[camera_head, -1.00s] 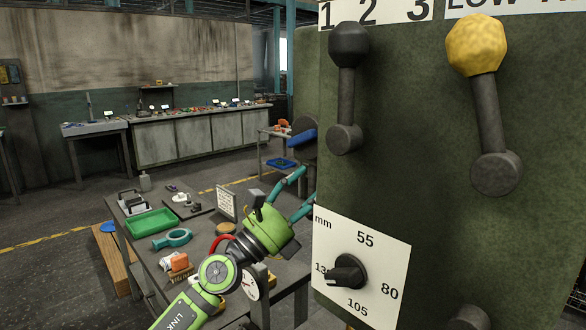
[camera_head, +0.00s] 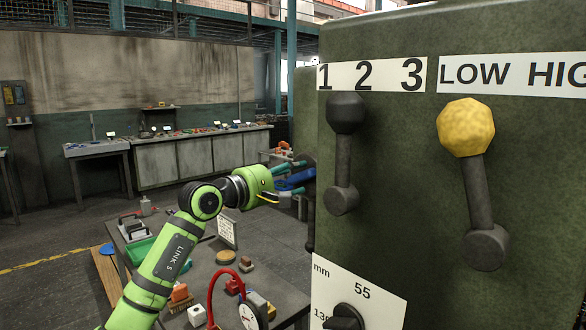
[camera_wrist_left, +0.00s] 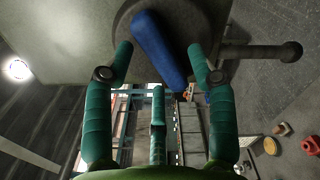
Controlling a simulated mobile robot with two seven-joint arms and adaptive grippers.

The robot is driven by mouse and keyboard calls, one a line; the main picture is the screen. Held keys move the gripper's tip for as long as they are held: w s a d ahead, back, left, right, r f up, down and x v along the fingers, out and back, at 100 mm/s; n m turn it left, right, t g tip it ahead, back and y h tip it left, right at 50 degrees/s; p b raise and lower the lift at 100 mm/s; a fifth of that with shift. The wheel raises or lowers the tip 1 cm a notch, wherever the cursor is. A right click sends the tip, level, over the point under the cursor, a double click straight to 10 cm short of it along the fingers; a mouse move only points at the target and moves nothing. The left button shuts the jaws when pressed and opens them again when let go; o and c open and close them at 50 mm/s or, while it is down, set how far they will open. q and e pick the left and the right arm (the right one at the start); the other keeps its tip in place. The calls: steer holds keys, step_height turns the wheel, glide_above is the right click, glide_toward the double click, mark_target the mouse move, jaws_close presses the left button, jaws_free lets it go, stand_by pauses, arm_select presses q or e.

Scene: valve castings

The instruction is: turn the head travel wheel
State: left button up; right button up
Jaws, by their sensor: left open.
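The head travel wheel is a dark disc (camera_wrist_left: 202,18) with a blue handle (camera_wrist_left: 160,50) in the left wrist view. In the head view the blue handle (camera_head: 297,178) shows at the left edge of the green machine, and the wheel is mostly hidden behind that edge. My left gripper (camera_head: 298,178) is open, its teal fingers reaching right to the handle. In the left wrist view the left gripper (camera_wrist_left: 160,53) has the handle between its two outer fingertips, with the third finger below. I cannot tell whether any finger touches it. My right gripper is not in view.
The machine front (camera_head: 400,210) has a black lever (camera_head: 342,150), a yellow-knobbed lever (camera_head: 473,180) and a dial (camera_head: 345,317). Below my left arm, a table (camera_head: 275,260) bears a red-framed gauge, a green tray and small parts. A dark bar (camera_wrist_left: 262,51) juts beside the wheel.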

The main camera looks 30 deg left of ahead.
arm_select(q)
steer(key=shift+w+d, duration=0.15)
steer(key=shift+w, duration=0.15)
jaws_close()
steer(key=shift+f, duration=0.1)
